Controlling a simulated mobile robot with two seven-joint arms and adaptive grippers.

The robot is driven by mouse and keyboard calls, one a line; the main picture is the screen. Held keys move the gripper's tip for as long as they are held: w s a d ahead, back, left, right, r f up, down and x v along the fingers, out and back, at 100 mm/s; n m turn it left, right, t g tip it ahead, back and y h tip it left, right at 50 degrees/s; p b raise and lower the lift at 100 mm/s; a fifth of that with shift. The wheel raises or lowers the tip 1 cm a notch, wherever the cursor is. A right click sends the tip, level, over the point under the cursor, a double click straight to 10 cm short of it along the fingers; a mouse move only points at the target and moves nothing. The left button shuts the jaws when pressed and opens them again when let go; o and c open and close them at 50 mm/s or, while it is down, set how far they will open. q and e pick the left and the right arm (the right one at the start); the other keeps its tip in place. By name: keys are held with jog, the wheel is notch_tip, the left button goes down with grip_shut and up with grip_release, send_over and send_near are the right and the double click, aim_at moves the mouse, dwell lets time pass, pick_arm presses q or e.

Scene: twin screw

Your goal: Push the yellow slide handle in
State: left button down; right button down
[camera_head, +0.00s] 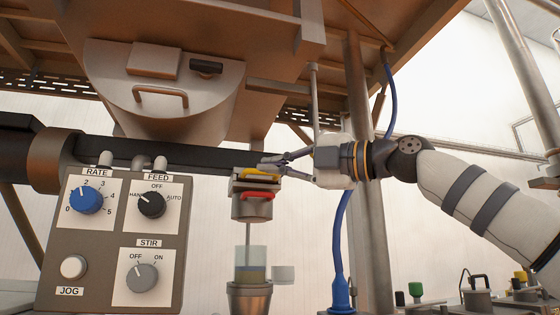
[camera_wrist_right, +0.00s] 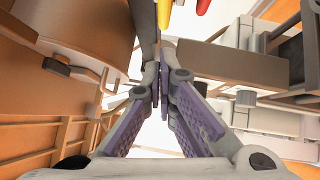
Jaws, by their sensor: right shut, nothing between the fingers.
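The yellow slide handle (camera_head: 262,172) sits on top of the small metal outlet block (camera_head: 252,206) under the dark tube. A red handle (camera_head: 258,195) is just below it. My right gripper (camera_head: 268,163) reaches in from the right with its fingertips beside the yellow handle; I cannot tell if they touch it. In the right wrist view my fingers (camera_wrist_right: 161,60) are shut and empty. The yellow handle (camera_wrist_right: 164,14) shows just beyond the fingertips at the top, with the red handle (camera_wrist_right: 203,5) to its right. My left gripper is not in view.
A control panel (camera_head: 110,245) with RATE, FEED, STIR and JOG controls stands at left. A clear cup (camera_head: 251,258) stands below the outlet. A large hopper (camera_head: 165,90) hangs above. A blue hose (camera_head: 340,240) and post (camera_head: 358,120) are behind my wrist.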

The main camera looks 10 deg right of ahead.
jog(key=v, duration=1)
jog(key=shift+s+r, duration=0.1)
